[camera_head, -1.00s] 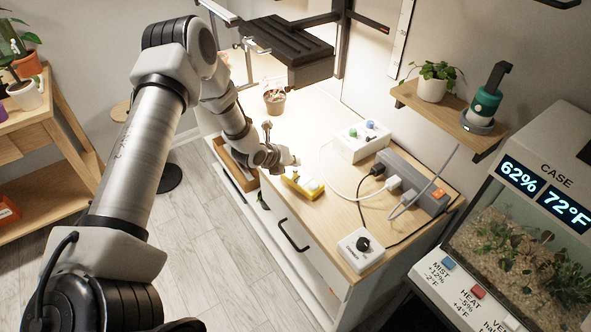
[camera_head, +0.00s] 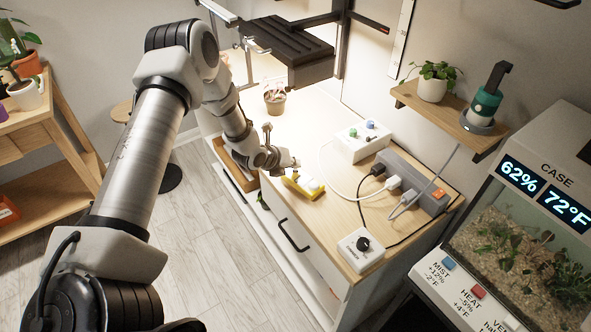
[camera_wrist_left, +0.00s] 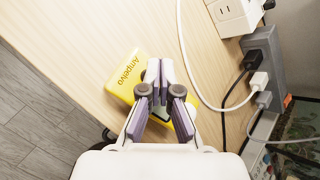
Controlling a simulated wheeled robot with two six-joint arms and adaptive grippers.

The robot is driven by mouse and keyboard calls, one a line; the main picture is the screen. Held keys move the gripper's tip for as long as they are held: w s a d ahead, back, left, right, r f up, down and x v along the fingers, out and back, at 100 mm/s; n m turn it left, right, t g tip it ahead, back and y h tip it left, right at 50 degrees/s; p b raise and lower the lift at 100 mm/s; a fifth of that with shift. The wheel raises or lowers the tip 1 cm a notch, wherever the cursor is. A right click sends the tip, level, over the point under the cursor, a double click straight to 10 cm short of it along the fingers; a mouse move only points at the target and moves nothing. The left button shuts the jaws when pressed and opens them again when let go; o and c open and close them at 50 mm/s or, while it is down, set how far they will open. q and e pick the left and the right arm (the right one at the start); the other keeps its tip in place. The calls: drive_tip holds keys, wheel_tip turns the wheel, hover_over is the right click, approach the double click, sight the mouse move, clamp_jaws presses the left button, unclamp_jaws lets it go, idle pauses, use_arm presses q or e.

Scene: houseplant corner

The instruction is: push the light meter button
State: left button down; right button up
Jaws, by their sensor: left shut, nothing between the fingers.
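The light meter is a yellow block (camera_head: 299,190) with a pale part on it, lying near the front edge of the wooden cabinet top. In the left wrist view its yellow body (camera_wrist_left: 125,70) shows lettering, and my fingers cover part of it. My left gripper (camera_head: 295,164) reaches in from the left and is right over or beside the meter. In the left wrist view its fingertips (camera_wrist_left: 165,66) are shut together and empty, in front of the meter. The button is hidden or too small to tell, and so is whether the fingers touch the meter. My right gripper is not in view.
A white box with coloured knobs (camera_head: 360,141), a grey power strip (camera_head: 415,180) with plugged cables, and a white dial box (camera_head: 361,249) stand to the right. A small potted plant (camera_head: 274,102) stands behind. The wood between the meter and dial box is mostly clear.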

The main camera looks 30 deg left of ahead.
sight(294, 171)
use_arm(q)
drive_tip(key=shift+f, duration=0.3)
idle(0.4)
drive_tip(key=shift+r+p, duration=0.7)
drive_tip(key=shift+p, duration=0.1)
wheel_tip(294, 171, up, 6)
drive_tip(key=p, duration=0.5)
drive_tip(key=shift+p, duration=0.4)
